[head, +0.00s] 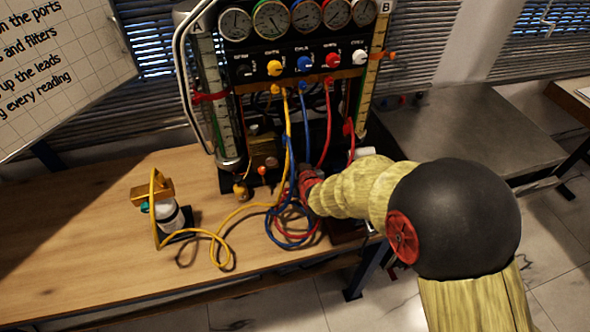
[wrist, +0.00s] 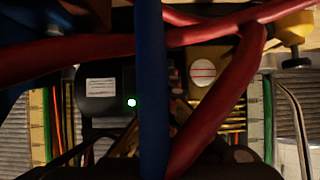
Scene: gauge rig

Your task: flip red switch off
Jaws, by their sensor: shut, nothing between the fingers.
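No part is clearly recognisable as the red switch. The gauge rig has a red knob (head: 333,60) on its front panel and a small red fitting (head: 348,127) low on its right side. My gripper (head: 308,178) is low in front of the rig, among the hoses, and is shut with nothing held. Its fingertips are hard to make out. In the wrist view, a red hose (wrist: 215,105) and a blue hose (wrist: 152,90) cross close to the camera. Behind them are a dark box (wrist: 103,92) with a white label and a lit green light.
A yellow hose (head: 222,243) loops across the wooden table (head: 75,255) to a small bottle unit (head: 166,215) at left. Clear columns flank the rig, the left one (head: 220,110) marked A. A grey side table (head: 470,130) stands at right. The table's left part is clear.

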